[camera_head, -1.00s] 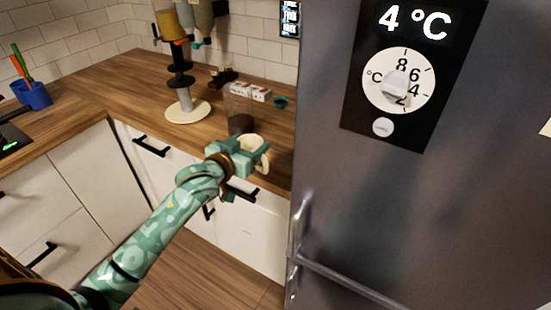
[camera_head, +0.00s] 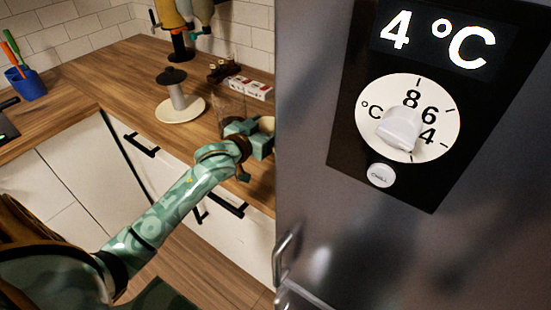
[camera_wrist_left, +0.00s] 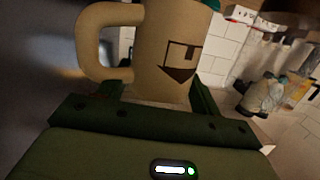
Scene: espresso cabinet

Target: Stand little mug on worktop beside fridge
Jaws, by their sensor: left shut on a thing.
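The little mug (camera_wrist_left: 170,45) is tan with a dark square-and-triangle mark and a loop handle on the left of the left wrist view. My left gripper (camera_head: 258,134) is shut on it and holds it upright. In the head view only a cream bit of the mug (camera_head: 267,123) shows, between the gripper and the fridge's edge. The gripper is at the right end of the wooden worktop (camera_head: 110,75), close to the grey fridge (camera_head: 325,210). I cannot tell whether the mug touches the worktop. My right gripper is not in view.
A clear container (camera_head: 231,104) stands just behind the gripper. A blue cup of utensils (camera_head: 28,83) is at the left. The fridge front fills the right side.

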